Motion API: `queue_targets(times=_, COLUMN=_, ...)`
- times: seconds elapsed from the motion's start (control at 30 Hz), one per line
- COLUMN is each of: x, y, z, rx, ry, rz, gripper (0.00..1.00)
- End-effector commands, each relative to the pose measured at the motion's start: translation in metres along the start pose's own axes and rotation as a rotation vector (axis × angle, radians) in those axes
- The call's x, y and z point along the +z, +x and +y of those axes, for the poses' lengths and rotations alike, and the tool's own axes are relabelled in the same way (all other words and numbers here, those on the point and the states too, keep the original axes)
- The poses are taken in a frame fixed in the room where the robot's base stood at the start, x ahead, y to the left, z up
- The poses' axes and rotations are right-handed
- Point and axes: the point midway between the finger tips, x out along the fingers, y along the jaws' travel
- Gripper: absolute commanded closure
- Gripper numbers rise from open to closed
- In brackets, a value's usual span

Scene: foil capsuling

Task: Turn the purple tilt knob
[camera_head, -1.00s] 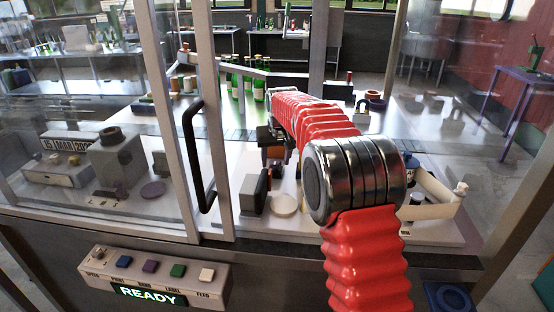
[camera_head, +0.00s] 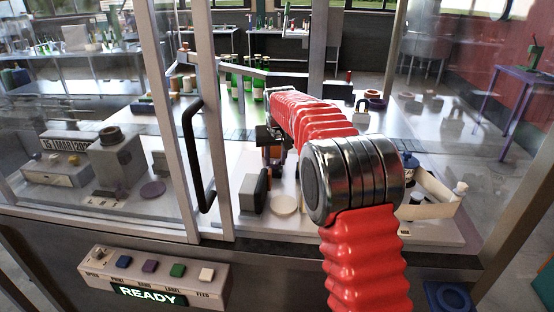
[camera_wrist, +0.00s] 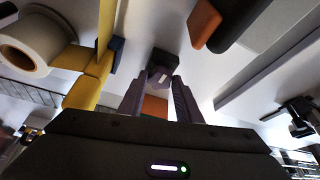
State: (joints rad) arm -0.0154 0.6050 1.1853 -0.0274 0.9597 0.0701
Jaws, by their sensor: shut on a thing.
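In the wrist view the two fingers of my gripper (camera_wrist: 159,84) stand on either side of a dull purple knob (camera_wrist: 160,73) with a pale mark on its face. My gripper is shut on this knob. A black block sits just behind the knob, and an orange part shows below it between the fingers. In the head view my gripper (camera_head: 270,140) is over the bench inside the enclosure, past my red sleeved arm. The knob cannot be made out there.
A black block with an orange face (camera_head: 262,187) and a pale disc (camera_head: 284,204) are close to my gripper. The door frame with its black handle (camera_head: 196,155) stands to the left. A cream tray (camera_head: 432,205) is at right. The panel (camera_head: 150,280) reads READY.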

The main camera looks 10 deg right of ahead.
Motion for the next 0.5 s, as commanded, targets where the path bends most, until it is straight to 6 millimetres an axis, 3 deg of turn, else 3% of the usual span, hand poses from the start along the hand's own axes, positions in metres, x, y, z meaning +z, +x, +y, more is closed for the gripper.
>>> queue_targets(times=0.5, x=-0.0011, y=0.0005, z=-0.0023, rx=0.119, ry=0.282, rz=0.001, gripper=0.91)
